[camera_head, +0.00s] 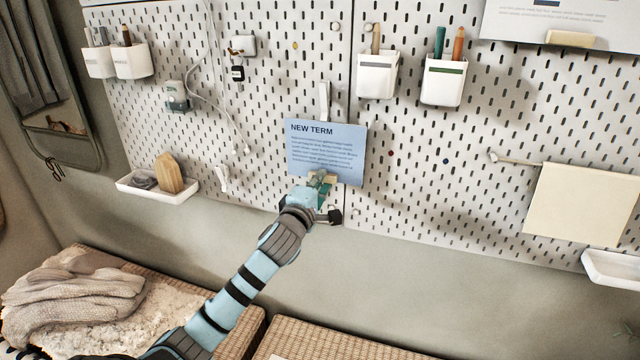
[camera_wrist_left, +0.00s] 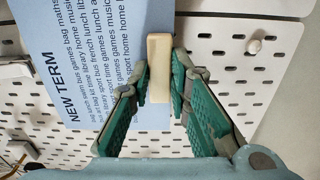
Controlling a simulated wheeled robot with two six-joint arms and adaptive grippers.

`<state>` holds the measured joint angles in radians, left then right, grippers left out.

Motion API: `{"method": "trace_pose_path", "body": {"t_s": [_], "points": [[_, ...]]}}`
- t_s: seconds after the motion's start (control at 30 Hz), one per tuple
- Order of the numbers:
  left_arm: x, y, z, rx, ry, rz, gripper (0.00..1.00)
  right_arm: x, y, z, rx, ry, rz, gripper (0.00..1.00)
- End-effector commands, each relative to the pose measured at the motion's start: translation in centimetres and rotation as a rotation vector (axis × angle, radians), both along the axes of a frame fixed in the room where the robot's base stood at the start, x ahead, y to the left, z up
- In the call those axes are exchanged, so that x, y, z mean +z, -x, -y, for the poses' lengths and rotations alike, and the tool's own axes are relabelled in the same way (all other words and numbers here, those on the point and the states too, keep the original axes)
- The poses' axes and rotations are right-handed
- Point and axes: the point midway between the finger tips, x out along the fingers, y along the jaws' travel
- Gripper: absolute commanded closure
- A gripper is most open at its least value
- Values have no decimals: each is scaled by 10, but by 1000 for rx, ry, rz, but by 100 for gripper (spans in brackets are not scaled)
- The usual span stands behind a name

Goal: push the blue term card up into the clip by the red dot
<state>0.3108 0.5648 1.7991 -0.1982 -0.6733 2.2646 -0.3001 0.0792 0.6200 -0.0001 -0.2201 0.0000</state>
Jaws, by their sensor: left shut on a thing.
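The blue term card (camera_head: 326,150), headed "NEW TERM", is upright and slightly tilted in front of the pegboard. It also shows in the left wrist view (camera_wrist_left: 90,50). A cream tab (camera_wrist_left: 160,68) sits at its lower edge. My left gripper (camera_head: 320,180) is below the card, its fingers shut on this tab, as the left wrist view (camera_wrist_left: 163,85) shows. The red dot (camera_head: 391,153) is on the board just right of the card. A narrow white upright piece (camera_head: 324,100) stands above the card's top edge; I cannot tell whether it is the clip. My right gripper is out of view.
White pen cups (camera_head: 378,76) hang above the card. A white tray (camera_head: 160,195) with a wooden piece is at left. A cream cloth (camera_head: 578,205) hangs on a rod at right. A bench (camera_head: 245,325) runs below. The board around the red dot is mostly free.

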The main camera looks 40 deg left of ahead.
Motion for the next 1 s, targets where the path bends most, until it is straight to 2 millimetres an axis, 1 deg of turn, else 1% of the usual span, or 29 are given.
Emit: {"method": "trace_pose_path", "body": {"t_s": [1.0], "points": [[28, 0, 0, 0, -1, 3, 100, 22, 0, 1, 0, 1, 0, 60]]}}
